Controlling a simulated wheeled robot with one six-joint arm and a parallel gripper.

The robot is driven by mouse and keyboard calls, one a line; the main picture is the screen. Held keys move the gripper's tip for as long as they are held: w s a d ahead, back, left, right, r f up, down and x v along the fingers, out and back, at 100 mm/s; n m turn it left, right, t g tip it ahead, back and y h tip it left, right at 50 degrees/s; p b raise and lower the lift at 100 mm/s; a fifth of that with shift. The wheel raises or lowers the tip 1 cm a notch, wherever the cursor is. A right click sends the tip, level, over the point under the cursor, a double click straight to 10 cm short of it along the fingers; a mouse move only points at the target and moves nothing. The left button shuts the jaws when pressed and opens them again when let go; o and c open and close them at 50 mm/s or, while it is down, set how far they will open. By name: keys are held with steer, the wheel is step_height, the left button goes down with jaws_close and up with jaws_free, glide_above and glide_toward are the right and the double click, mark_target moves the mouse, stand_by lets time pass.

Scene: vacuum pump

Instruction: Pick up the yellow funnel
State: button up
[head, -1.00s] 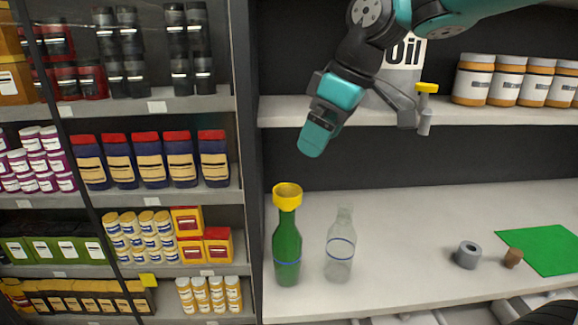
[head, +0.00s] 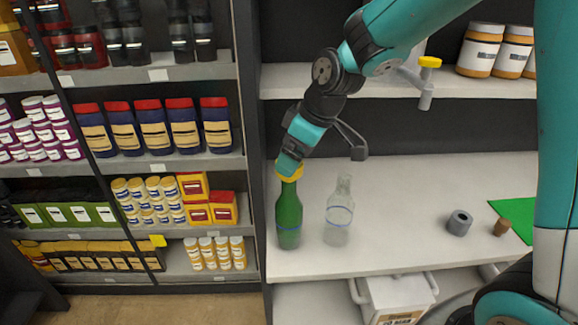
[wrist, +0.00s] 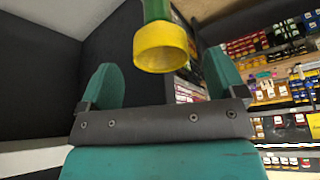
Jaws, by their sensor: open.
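The yellow funnel (head: 297,176) sits on top of the green bottle (head: 289,215), which stands upright on the shelf. My gripper (head: 289,167) is at the funnel and hides part of it in the head view. In the wrist view the two teal fingers (wrist: 163,75) are spread wide. The funnel's rim (wrist: 163,48) shows between the fingertips with a visible gap on each side. The green bottle (wrist: 157,9) shows behind the funnel. The gripper is open and holds nothing.
A clear glass bottle (head: 339,212) stands just right of the green one. A grey ring (head: 459,223), a brown stopper (head: 502,227) and a green mat (head: 516,221) lie farther right. A yellow-topped valve (head: 428,80) is at the upper shelf. Stocked shelves fill the left.

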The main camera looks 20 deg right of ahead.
steer(key=p+x, duration=0.1)
steer(key=x, duration=0.2)
steer(key=shift+a+f, duration=0.1)
steer(key=shift+f, duration=0.05)
steer(key=shift+c, duration=0.2)
steer(key=c, duration=1)
steer(key=shift+o, duration=0.2)
